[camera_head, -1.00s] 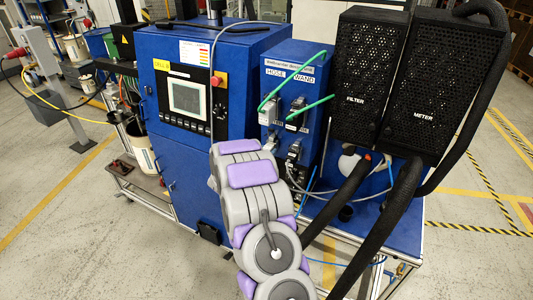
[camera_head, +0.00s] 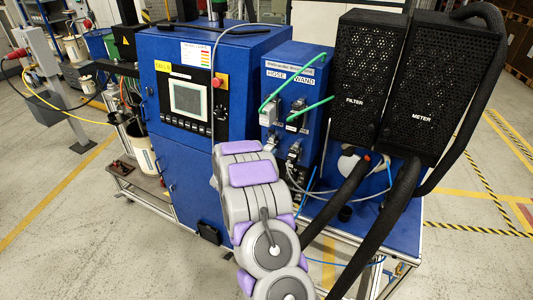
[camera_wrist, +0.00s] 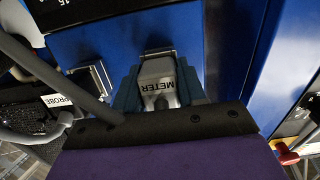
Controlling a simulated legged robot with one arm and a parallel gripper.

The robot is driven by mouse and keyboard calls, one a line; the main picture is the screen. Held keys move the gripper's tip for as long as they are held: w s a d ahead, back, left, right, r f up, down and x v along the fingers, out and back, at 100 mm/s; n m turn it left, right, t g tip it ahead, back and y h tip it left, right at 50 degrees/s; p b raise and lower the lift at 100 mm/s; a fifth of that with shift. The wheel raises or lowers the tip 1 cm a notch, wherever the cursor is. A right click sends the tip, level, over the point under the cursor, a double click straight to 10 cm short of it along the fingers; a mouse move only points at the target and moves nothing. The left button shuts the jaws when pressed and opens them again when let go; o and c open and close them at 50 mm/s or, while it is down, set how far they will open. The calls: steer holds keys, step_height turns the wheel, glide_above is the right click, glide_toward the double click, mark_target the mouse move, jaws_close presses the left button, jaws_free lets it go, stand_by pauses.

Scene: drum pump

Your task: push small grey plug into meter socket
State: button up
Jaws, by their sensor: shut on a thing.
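In the wrist view, my gripper (camera_wrist: 157,96) has its dark fingers on both sides of a small grey plug (camera_wrist: 158,70) and is shut on it. The plug's far end is at a metal fitting (camera_wrist: 158,51) on the blue panel (camera_wrist: 118,40), which I take to be the meter socket. I cannot tell how deep the plug sits. In the head view my arm hides the gripper and plug; the blue connector box (camera_head: 300,72) shows behind it.
In the head view, green-handled connectors (camera_head: 272,109) sit higher on the box. Black FILTER and METER housings (camera_head: 425,95) with thick hoses stand right.

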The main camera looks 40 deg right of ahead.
steer(key=shift+w+d+r, duration=0.1)
steer(key=shift+w+r, duration=0.05)
steer(key=shift+r, duration=0.2)
